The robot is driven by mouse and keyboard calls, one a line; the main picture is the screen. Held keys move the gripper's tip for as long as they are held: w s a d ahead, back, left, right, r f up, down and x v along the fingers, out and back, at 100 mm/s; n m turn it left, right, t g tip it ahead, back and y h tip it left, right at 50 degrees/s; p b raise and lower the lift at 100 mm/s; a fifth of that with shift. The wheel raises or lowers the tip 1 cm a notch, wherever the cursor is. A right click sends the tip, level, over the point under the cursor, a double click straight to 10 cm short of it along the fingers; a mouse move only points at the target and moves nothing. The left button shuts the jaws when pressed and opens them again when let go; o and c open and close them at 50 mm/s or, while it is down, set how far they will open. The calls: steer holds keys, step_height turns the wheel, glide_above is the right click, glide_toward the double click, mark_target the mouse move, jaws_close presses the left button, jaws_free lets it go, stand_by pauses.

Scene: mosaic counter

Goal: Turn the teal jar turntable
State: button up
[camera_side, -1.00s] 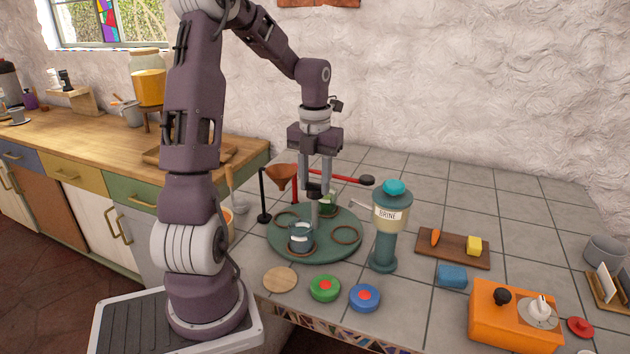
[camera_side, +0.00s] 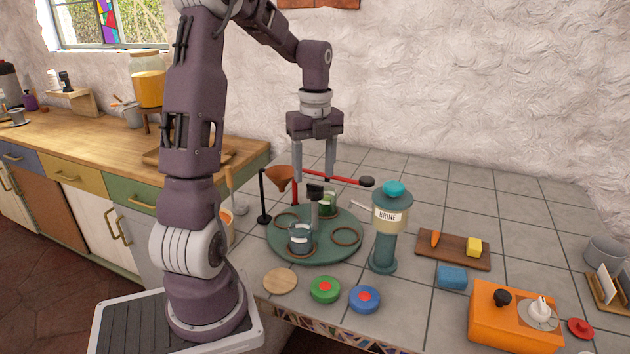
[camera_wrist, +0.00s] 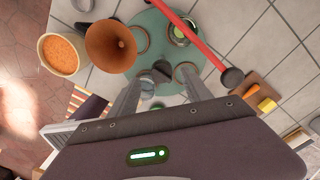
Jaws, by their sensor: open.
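A glass jar (camera_side: 300,237) stands in the front seat, and another with green contents (camera_side: 328,203) stands at the back. My gripper (camera_side: 314,178) is open and empty, pointing down just above the knob, its fingers apart. In the wrist view the turntable (camera_wrist: 150,62) lies below, and the dark knob (camera_wrist: 161,69) shows between my gripper's fingers (camera_wrist: 160,80).
A brown funnel (camera_side: 283,176) on a stand is left of the turntable. A red bar (camera_side: 338,177) with a black end crosses behind my fingers. The teal brine dispenser (camera_side: 385,240) stands close at right.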

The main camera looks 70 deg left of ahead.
mark_target(315, 185)
step_height(315, 185, up, 4)
steer(key=n, duration=0.8)
steer(key=shift+w+d+f, duration=0.1)
steer(key=shift+d+f, duration=0.05)
steer(key=shift+f+n, duration=0.2)
steer(key=shift+n, duration=0.2)
step_height(315, 185, down, 6)
steer(key=shift+f, duration=0.25)
steer(key=shift+c, duration=0.5)
jaws_close()
